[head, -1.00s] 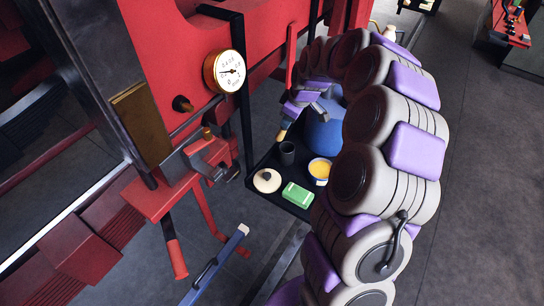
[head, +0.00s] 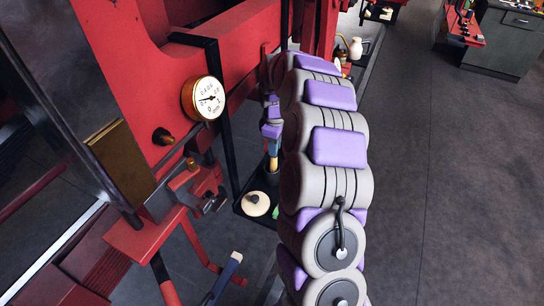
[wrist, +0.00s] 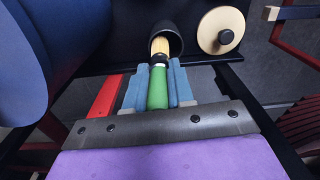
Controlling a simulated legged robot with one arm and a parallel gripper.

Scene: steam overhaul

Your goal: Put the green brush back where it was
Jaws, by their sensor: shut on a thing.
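The green brush (wrist: 157,88) has a green handle, a dark collar and a pale tan end. My gripper (wrist: 158,80) is shut on its handle, with blue fingers on either side. The tan end points into the mouth of a dark cup (wrist: 157,22) in the wrist view; how deep it reaches I cannot tell. In the head view my gripper (head: 271,136) is above the cup (head: 271,178), with the pale end at its mouth. My arm hides much of the tray there.
The black tray (head: 240,209) also holds a cream round lidded thing (head: 256,203) and a green block (head: 277,212), mostly hidden. A big blue rounded object (wrist: 22,60) is close on the left in the wrist view. The red machine with a gauge (head: 204,98) stands to the left.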

